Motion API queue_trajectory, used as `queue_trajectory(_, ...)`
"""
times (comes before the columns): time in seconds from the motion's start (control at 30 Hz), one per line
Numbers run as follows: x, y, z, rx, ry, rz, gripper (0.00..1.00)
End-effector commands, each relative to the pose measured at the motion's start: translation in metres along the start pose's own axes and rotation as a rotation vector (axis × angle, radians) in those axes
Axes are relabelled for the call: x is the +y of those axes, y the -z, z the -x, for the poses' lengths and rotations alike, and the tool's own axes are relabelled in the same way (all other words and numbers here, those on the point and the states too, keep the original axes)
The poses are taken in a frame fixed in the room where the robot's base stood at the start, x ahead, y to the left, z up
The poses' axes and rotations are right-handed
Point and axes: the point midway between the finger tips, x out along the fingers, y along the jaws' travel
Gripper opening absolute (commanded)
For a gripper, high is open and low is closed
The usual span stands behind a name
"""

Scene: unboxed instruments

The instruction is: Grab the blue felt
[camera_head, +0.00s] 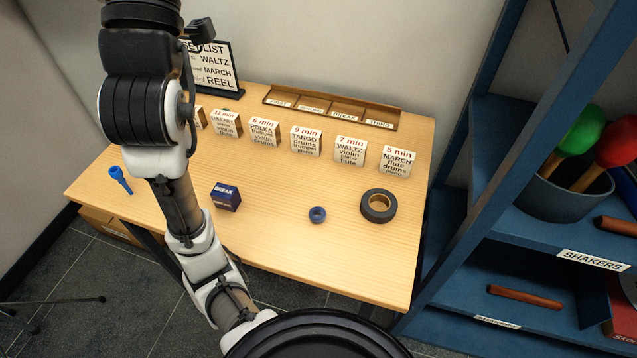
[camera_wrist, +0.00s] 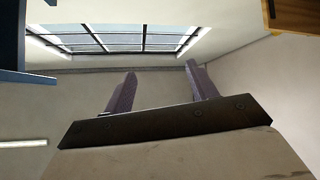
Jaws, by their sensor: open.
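No piece is clearly marked as the blue felt. Three blue things lie on the wooden table (camera_head: 270,190) in the head view. A small bright blue piece with a wider head (camera_head: 120,179) lies near the left edge. A dark blue box marked BREAK (camera_head: 226,197) stands left of the middle. A small blue ring (camera_head: 317,214) lies near the front, right of the middle. My gripper (camera_wrist: 160,72) shows in the wrist view with its two fingers apart and nothing between them. It faces a wall and window, away from the table. Its fingers are not visible in the head view.
A row of white lettered cards (camera_head: 306,141) stands across the table, before a wooden divided tray (camera_head: 330,108). A black ring (camera_head: 378,206) lies right of the blue ring. Blue shelving (camera_head: 470,150) rises at the right.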

Motion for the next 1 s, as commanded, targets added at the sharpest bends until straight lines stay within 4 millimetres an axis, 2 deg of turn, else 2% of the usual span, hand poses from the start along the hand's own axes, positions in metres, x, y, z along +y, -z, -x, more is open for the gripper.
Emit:
queue_trajectory(0.03, 0.019, -0.039, -0.018, -0.166, -0.019, 0.112, 0.57)
queue_trajectory(0.07, 0.029, -0.067, -0.023, -0.274, -0.018, 0.182, 0.57)
queue_trajectory(0.1, 0.042, -0.104, -0.025, -0.424, -0.005, 0.266, 0.57)
queue_trajectory(0.17, 0.059, -0.158, -0.017, -0.652, 0.040, 0.369, 0.57)
queue_trajectory(0.2, 0.068, -0.193, -0.005, -0.805, 0.089, 0.423, 0.57)
queue_trajectory(0.27, 0.076, -0.240, 0.023, -1.033, 0.193, 0.480, 0.57)
queue_trajectory(0.3, 0.079, -0.267, 0.047, -1.181, 0.280, 0.500, 0.57)
queue_trajectory(0.37, 0.077, -0.299, 0.087, -1.389, 0.438, 0.505, 0.57)
queue_trajectory(0.4, 0.073, -0.313, 0.117, -1.513, 0.556, 0.490, 0.57)
queue_trajectory(0.5, 0.055, -0.328, 0.186, -1.756, 0.862, 0.402, 0.57)
queue_trajectory(0.6, 0.036, -0.322, 0.237, -1.899, 1.128, 0.282, 0.57)
queue_trajectory(0.63, 0.032, -0.319, 0.248, -1.926, 1.192, 0.248, 0.57)
queue_trajectory(0.7, 0.023, -0.311, 0.268, -1.965, 1.308, 0.180, 0.57)
queue_trajectory(0.83, 0.015, -0.305, 0.286, -1.995, 1.407, 0.120, 0.57)
queue_trajectory(1.0, 0.007, -0.320, 0.309, -2.001, 1.414, 0.118, 0.57)
